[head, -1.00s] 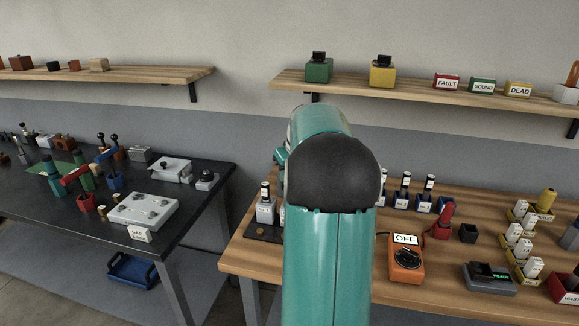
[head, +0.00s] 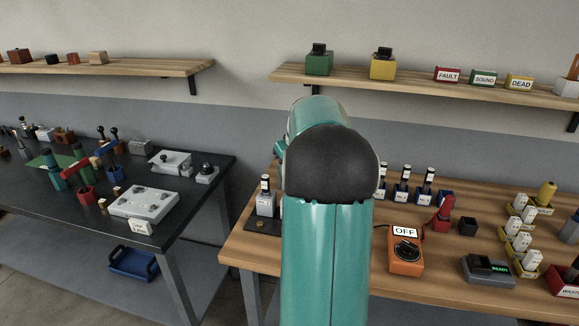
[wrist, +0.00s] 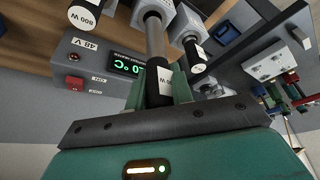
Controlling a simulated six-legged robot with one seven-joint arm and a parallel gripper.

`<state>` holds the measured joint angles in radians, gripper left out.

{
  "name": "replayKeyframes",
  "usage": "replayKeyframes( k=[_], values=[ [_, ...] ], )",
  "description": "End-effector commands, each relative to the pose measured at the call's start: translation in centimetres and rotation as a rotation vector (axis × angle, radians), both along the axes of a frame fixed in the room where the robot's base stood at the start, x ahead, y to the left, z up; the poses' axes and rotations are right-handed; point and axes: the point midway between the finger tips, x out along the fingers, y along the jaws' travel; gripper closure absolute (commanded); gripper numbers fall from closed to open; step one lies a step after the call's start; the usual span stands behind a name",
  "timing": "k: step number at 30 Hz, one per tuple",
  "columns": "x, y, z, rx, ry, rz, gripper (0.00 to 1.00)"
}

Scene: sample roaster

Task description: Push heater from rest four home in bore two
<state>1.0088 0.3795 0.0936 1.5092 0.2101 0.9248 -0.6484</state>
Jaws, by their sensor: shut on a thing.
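In the wrist view my gripper (wrist: 158,88) is shut on a heater with a black, white-labelled grip (wrist: 159,76) and a bare metal rod (wrist: 154,36). The rod points away from me toward a grey block (wrist: 172,12). I cannot tell how deep its tip sits, or in which bore. Two other black heaters flank it, one marked 800 W (wrist: 82,16) at the left and one (wrist: 196,58) at the right. In the head view my arm hides my gripper and the held heater. A grey block with a heater (head: 265,205) shows left of my arm.
A control box (wrist: 85,70) with a red switch and a green temperature display stands close left of the held heater in the wrist view. In the head view, several heaters in blue rests (head: 402,198) and an orange meter (head: 405,252) reading OFF stand right of my arm.

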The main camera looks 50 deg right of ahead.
Motion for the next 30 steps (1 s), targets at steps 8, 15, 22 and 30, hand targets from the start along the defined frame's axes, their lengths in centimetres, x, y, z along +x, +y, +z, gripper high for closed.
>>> replayKeyframes(
  k=[8, 15, 22, 30],
  values=[
    [0.0, 0.0, -0.3, 0.000, 0.000, 0.000, 1.00],
    [0.0, 0.0, -0.9, 0.000, -0.001, 0.000, 1.00],
    [0.0, 0.0, -1.5, 0.000, 0.000, 0.000, 1.00],
    [0.0, 0.0, -2.3, -0.002, 0.000, 0.001, 1.00]
  ],
)
